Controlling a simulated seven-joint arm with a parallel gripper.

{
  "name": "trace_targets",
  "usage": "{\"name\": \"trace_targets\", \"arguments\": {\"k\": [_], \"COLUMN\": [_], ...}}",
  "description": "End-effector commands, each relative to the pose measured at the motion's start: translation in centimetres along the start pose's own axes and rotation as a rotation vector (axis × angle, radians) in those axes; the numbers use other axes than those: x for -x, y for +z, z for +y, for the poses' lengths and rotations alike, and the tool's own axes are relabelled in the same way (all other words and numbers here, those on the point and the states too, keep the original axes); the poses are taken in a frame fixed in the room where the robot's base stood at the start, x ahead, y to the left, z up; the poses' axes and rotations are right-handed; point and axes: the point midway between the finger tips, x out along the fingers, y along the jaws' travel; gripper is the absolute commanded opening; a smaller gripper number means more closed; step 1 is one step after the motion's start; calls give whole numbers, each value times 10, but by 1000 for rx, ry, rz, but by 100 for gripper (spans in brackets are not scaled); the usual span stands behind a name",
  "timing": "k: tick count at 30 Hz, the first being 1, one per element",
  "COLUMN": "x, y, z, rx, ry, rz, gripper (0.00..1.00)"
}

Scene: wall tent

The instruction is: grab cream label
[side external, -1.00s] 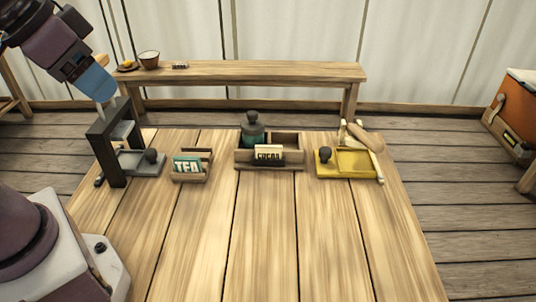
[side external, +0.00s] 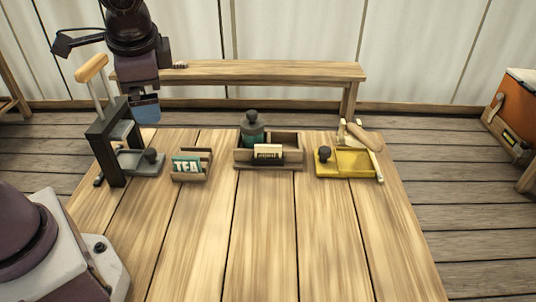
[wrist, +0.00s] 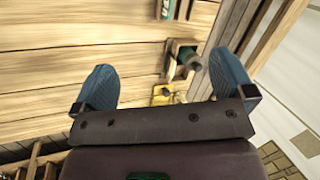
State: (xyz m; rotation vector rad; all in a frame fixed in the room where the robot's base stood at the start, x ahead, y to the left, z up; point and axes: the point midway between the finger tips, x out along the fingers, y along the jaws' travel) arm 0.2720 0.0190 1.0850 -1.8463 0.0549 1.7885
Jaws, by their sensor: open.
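A cream label (side external: 268,148) stands upright at the front of a wooden divided box (side external: 287,158) in the middle of the table; a dark strip with blurred lettering covers its lower part. A teal label reading TEA (side external: 187,165) sits in a small wooden holder (side external: 202,174) to its left. My gripper (side external: 146,110) is above the back left of the table, well apart from the cream label. In the wrist view, its blue fingers (wrist: 165,78) are spread wide with nothing between them. I cannot make out the cream label in the wrist view.
A dark bottle (side external: 252,130) stands in the box behind the label. A black lever press (side external: 105,150) with a grey tray (side external: 140,163) is at left, close to my gripper. A yellow press (side external: 352,163) is at right. The front of the table (side external: 260,235) is clear.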

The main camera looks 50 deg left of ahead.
Motion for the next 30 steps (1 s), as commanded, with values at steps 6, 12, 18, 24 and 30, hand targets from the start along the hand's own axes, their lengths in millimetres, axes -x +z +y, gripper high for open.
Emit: {"name": "trace_targets", "arguments": {"k": [6,12,18,24,30], "x": [-49,-95,-145,-193,-220], "y": [-51,-101,-149,-184,-198], "z": [0,12,43,87,116], "rx": [-347,-675,-1015,-1320,-1485], "ry": [-213,-456,-739,-1027,-1197], "rz": [-237,-416,-560,-648,-677], "gripper": [100,100,100,100,100]}}
